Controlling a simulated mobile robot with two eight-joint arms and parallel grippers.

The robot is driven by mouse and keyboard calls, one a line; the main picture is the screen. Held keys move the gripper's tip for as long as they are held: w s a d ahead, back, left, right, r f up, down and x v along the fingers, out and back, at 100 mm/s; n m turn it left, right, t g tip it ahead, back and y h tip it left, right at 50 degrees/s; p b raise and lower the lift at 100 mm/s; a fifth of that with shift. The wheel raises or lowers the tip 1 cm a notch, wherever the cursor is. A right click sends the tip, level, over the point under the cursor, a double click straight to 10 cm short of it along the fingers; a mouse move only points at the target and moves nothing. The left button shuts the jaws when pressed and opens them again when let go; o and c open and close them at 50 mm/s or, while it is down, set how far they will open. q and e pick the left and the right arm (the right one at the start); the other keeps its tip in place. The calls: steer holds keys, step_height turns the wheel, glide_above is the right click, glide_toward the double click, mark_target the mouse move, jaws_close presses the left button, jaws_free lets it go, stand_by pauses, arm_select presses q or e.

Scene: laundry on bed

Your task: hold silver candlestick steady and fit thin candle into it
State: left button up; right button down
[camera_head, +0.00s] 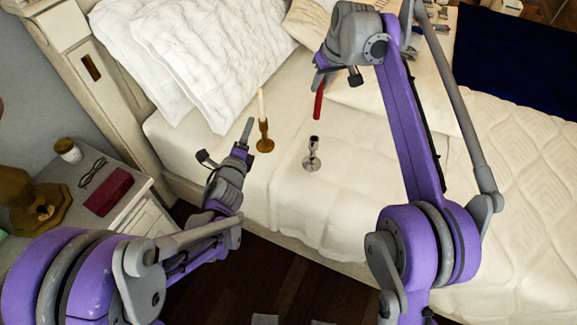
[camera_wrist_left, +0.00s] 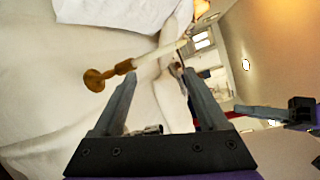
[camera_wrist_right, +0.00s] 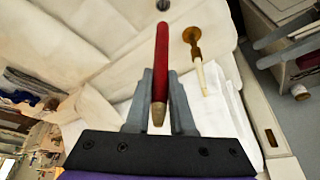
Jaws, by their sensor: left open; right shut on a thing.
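The silver candlestick (camera_head: 312,158) stands upright and empty on the bed. A small part of it shows at the top of the right wrist view (camera_wrist_right: 163,5). My right gripper (camera_head: 319,80) is shut on a thin red candle (camera_head: 319,103), held above and behind the candlestick, apart from it. In the right wrist view the red candle (camera_wrist_right: 161,55) sits between the fingers. My left gripper (camera_head: 246,132) is open and empty, left of the silver candlestick and beside the brass one. In the left wrist view a shiny silver piece (camera_wrist_left: 153,130) shows low between the fingers, mostly hidden.
A brass candlestick (camera_head: 264,143) with a cream candle (camera_head: 261,104) stands on the bed between my left gripper and the silver candlestick. White pillows (camera_head: 200,55) lie behind. A nightstand (camera_head: 140,215) with a red case (camera_head: 109,192) is at left.

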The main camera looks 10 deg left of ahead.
arm_select(q)
steer(key=w+d+f+m+t+h, duration=0.1)
steer(key=w+d+f+m+h, duration=0.3)
steer(key=m, duration=0.6)
steer(key=m+g+h, duration=0.3)
steer(key=m+h, duration=0.4)
steer(key=m, duration=0.4)
glide_toward(310, 148)
steer(key=x, duration=1.1)
steer(key=shift+w+d+r, duration=0.15)
steer(key=shift+w+d, duration=0.05)
steer(key=shift+d, duration=0.05)
jaws_close()
